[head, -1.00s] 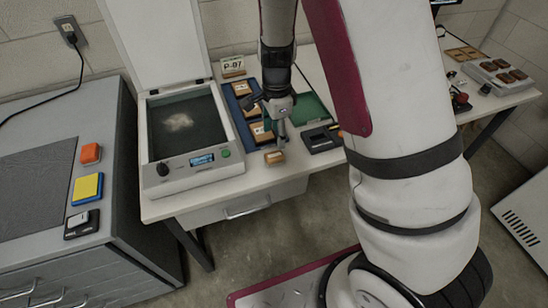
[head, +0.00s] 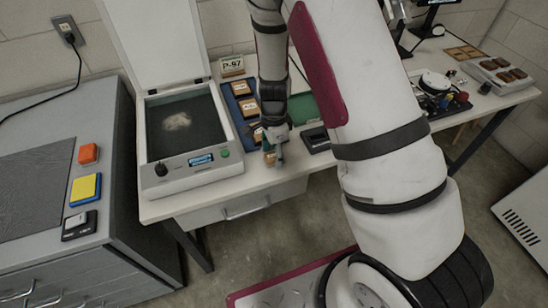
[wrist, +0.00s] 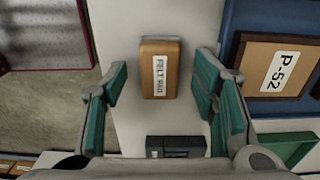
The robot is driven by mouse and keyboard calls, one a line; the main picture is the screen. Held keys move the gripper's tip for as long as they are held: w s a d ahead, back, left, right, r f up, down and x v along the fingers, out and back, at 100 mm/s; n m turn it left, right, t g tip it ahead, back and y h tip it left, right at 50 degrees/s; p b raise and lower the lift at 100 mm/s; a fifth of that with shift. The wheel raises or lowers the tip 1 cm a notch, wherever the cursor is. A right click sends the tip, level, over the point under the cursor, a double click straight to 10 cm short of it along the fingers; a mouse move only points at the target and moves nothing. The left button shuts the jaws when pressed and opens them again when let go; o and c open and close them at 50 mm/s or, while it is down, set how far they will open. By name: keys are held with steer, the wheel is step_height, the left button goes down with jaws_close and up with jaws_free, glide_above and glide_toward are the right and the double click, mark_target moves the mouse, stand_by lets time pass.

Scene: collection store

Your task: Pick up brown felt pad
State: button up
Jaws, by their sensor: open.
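The brown felt pad (wrist: 160,78) lies on the white table, a small brown block with a white label reading FELT. In the wrist view it sits between the two green-lined fingers of my gripper (wrist: 163,80), with a gap on each side, wider on the left. My gripper is open and empty. In the head view my gripper (head: 272,148) points down over the table's front edge area. The pad (head: 269,159) is partly hidden there by the fingers. I cannot tell the exact height of the fingertips above the table.
A blue tray (head: 237,113) with labelled brown blocks lies behind the pad; one block reads P-52 (wrist: 280,70). A scanner-like box (head: 200,177) with a raised lid stands on the left. A black tray (head: 316,138) and a green mat (head: 303,107) are on the right.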

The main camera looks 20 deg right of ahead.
mark_target(274, 156)
steer(key=c, duration=1.1)
steer(key=shift+c, duration=0.2)
steer(key=shift+r, duration=0.2)
steer(key=shift+r, duration=0.65)
steer(key=shift+s+r, duration=0.2)
steer(key=shift+r, duration=0.9)
steer(key=s+r+p, duration=0.1)
steer(key=s+p, duration=0.1)
steer(key=s, duration=1.3)
steer(key=shift+s, duration=0.35)
steer(key=shift+r, duration=0.1)
